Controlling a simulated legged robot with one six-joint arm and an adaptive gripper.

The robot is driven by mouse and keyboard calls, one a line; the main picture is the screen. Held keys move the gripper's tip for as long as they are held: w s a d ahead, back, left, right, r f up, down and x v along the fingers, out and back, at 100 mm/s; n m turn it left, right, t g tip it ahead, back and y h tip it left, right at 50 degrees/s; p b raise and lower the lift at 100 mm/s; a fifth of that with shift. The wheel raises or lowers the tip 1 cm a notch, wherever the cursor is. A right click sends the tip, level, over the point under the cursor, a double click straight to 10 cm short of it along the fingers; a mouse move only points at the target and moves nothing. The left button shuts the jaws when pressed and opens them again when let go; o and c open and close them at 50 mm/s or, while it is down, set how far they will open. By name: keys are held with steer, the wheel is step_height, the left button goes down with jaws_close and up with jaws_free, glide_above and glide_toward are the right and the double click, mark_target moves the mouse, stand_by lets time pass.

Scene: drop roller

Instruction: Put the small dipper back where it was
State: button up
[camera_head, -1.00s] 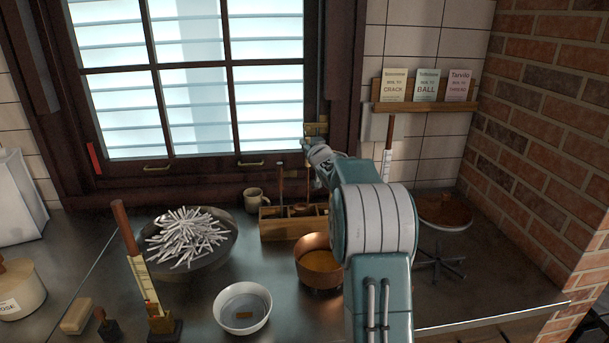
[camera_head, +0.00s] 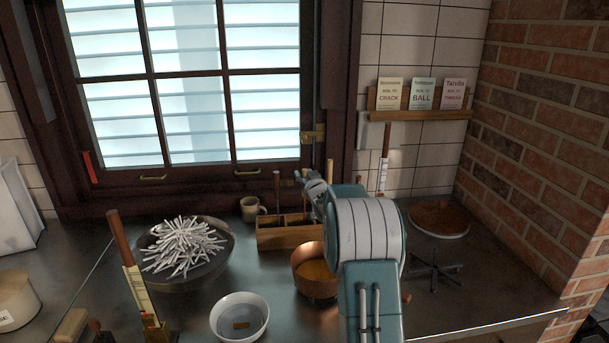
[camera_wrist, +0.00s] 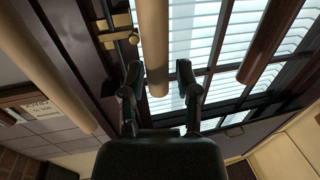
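My gripper (camera_head: 308,182) is over the right part of a wooden compartment box (camera_head: 285,237) under the window. In the wrist view my gripper (camera_wrist: 159,72) has its fingers apart around a light wooden handle (camera_wrist: 153,40). A gap shows on the handle's right side. A darker brown handle (camera_wrist: 270,42) stands to the right and another light handle (camera_wrist: 38,62) to the left. In the head view a dark handle (camera_head: 277,190) stands in the box, and a light handle (camera_head: 330,172) shows behind my gripper. The dipper's bowl is hidden, and I cannot tell which handle is the small dipper's.
A copper pot (camera_head: 312,272) stands in front of the box, beside my arm. A mug (camera_head: 250,208), a dark bowl of white sticks (camera_head: 222,252) and a white bowl (camera_head: 240,335) stand left. A round dish (camera_head: 440,231) on a stand is at right.

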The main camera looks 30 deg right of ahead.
steer(key=shift+s, duration=0.1)
stand_by(0.3)
steer(key=v, duration=1.1)
steer(key=s+a+r+g, duration=0.25)
steer(key=s+a, duration=0.25)
steer(key=a, duration=0.3)
steer(key=s+a+r+g, duration=0.25)
steer(key=s+a, duration=0.35)
steer(key=a, duration=0.3)
steer(key=s+a+f+n+g+y, duration=0.1)
steer(key=s+a, duration=0.3)
steer(key=s, duration=0.4)
steer(key=s+a+f+n+g+y, duration=0.1)
steer(key=s+a+f+g+y, duration=0.1)
steer(key=s+a, duration=0.3)
steer(key=s+a+f+g+y, duration=0.1)
steer(key=s+a, duration=0.4)
steer(key=s, duration=0.5)
steer(key=f+g, duration=0.1)
steer(key=g, duration=0.1)
steer(key=shift+s+a+n+g, duration=0.2)
steer(key=shift+s+n+g, duration=0.1)
steer(key=shift+n+g, duration=0.1)
steer(key=shift+f, duration=0.15)
